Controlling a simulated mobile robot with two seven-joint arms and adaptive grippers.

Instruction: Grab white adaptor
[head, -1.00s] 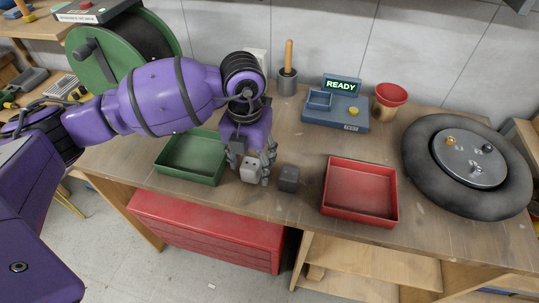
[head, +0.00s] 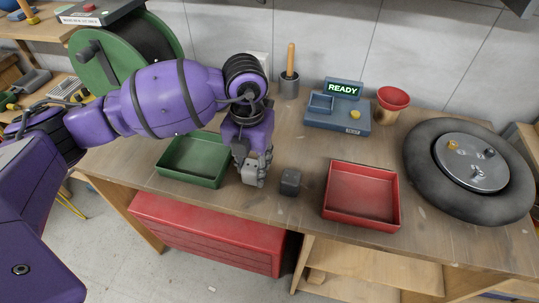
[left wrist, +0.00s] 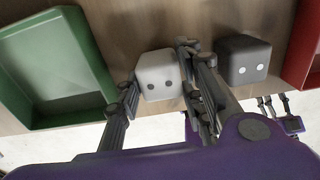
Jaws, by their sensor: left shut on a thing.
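The white adaptor (left wrist: 157,76) is a small rounded cube with two dark dots on its face. It sits between the fingers of my left gripper (left wrist: 158,92) in the left wrist view. In the head view the adaptor (head: 249,175) is partly covered by the fingers of my left gripper (head: 252,168), which point down at the bench near its front edge. My left gripper is shut on it. A dark grey cube (head: 290,181) with light dots stands just to the right, and it also shows in the left wrist view (left wrist: 242,58).
A green tray (head: 192,183) lies left of the gripper and a red tray (head: 327,214) lies to the right. A tyre (head: 425,185) lies at far right.

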